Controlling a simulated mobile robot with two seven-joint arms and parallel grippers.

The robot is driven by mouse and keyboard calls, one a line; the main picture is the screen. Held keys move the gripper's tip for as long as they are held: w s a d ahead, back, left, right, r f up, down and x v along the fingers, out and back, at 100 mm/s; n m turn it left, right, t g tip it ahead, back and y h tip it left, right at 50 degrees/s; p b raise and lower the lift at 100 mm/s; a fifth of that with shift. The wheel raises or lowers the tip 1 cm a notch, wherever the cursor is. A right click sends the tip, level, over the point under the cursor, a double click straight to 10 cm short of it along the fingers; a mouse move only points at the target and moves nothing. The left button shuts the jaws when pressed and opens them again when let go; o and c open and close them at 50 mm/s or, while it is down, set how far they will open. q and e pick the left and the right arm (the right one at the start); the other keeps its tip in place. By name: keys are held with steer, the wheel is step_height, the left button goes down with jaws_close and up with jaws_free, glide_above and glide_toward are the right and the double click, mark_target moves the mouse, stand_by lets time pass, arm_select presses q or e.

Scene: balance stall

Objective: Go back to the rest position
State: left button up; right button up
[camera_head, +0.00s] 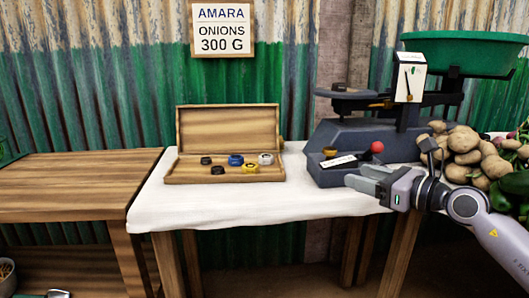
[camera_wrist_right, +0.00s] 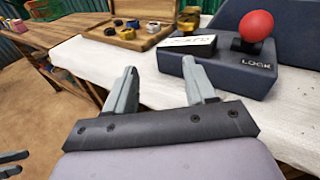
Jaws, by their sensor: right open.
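My right gripper (camera_head: 361,178) is open and empty in front of the balance's base, over the front part of the white-covered table. In the right wrist view its two fingers (camera_wrist_right: 160,68) stand apart with nothing between them. The balance (camera_head: 364,141) has a green pan (camera_head: 462,54) at the right and a small dark plate (camera_head: 345,92) at the left. A red knob (camera_head: 377,147) tops its base; the right wrist view shows the knob (camera_wrist_right: 256,25) above the word LOCK. My left gripper does not show in the head view.
An open wooden box (camera_head: 228,178) holds several black, blue, yellow and grey weights. A yellow piece (camera_head: 329,152) and a white card (camera_head: 338,161) are on the balance's base. Potatoes (camera_head: 463,140) and green vegetables crowd the right. The cloth (camera_head: 300,198) between box and balance is clear.

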steer(key=s+a+f+m+t+y, duration=0.3)
steer(key=s+a+f+m, duration=0.3)
steer(key=s+a+m, duration=0.65)
steer(key=s+f+m+g+h, duration=0.25)
steer(key=s+f+m, duration=0.5)
steer(key=m, duration=0.65)
steer(key=s+f+m+g+h, duration=0.2)
steer(key=s+f+m+h, duration=0.3)
steer(key=f+m, duration=0.7)
arm_select(q)
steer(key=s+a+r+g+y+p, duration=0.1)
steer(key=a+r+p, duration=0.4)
steer(key=p, duration=1.1)
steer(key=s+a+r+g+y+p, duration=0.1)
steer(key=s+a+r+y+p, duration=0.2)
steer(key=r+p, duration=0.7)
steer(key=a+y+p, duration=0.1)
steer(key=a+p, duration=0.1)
steer(key=p, duration=0.5)
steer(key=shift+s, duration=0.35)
arm_select(e)
steer(key=s+d+r+m+g+h, duration=0.1)
steer(key=s+d+r, duration=0.2)
steer(key=r, duration=0.6)
steer(key=s+d+r+m+h, duration=0.2)
steer(key=s+d+r, duration=0.2)
steer(key=r, duration=0.5)
steer(key=d, duration=0.2)
steer(key=shift+s+d+g, duration=0.2)
steer(key=shift+d+g, duration=0.15)
